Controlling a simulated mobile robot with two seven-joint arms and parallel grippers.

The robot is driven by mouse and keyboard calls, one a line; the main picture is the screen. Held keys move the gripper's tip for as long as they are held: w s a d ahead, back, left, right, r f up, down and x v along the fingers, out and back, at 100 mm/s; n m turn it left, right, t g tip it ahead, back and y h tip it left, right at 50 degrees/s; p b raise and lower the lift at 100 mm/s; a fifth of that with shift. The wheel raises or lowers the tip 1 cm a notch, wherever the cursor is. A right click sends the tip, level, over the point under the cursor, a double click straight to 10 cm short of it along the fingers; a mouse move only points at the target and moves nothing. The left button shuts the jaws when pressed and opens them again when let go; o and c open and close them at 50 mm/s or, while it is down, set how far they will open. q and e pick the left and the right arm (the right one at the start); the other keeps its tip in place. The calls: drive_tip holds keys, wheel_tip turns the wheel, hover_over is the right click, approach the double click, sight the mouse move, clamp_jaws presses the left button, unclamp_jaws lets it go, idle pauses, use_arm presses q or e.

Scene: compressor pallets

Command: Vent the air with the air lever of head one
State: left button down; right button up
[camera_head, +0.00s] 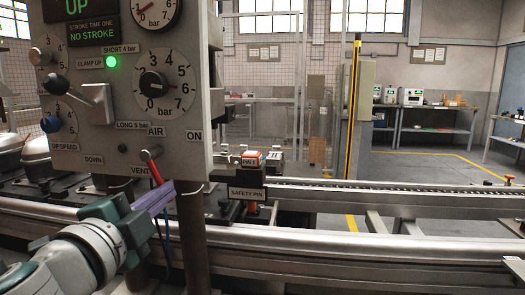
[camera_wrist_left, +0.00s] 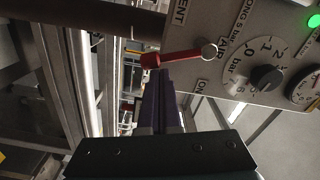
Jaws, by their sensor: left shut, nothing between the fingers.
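The air lever (camera_head: 155,172) is a red handle at the lower edge of the grey control panel (camera_head: 125,145), beside the VENT label and below AIR. In the left wrist view the lever (camera_wrist_left: 178,56) runs from a silver ball at the panel to a thicker red end. My left gripper (camera_head: 157,197) has purple fingers, shut and empty, just below the panel at the lever's lower end. In the left wrist view the fingertips (camera_wrist_left: 161,73) are close to the red end, on the ON side; I cannot tell whether they touch. My right gripper is not in view.
The panel carries dials, a grey lever (camera_head: 97,100) and a lit green lamp (camera_head: 112,62). A safety pin block (camera_head: 252,160) stands right of the panel. A metal rail (camera_head: 390,198) runs across below.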

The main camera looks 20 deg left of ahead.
use_arm(q)
drive_tip(key=shift+s+a+f+m, duration=0.2)
drive_tip(key=shift+a+m, duration=0.3)
drive_tip(key=shift+m, duration=0.5)
drive_tip(key=shift+s+a+f+m, duration=0.1)
drive_tip(key=shift+a+f+m, duration=0.3)
drive_tip(key=shift+m, duration=0.6)
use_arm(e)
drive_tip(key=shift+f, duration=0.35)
use_arm(q)
drive_tip(key=shift+a+r, duration=0.1)
drive_tip(key=shift+a, duration=0.05)
drive_tip(key=shift+w, duration=0.1)
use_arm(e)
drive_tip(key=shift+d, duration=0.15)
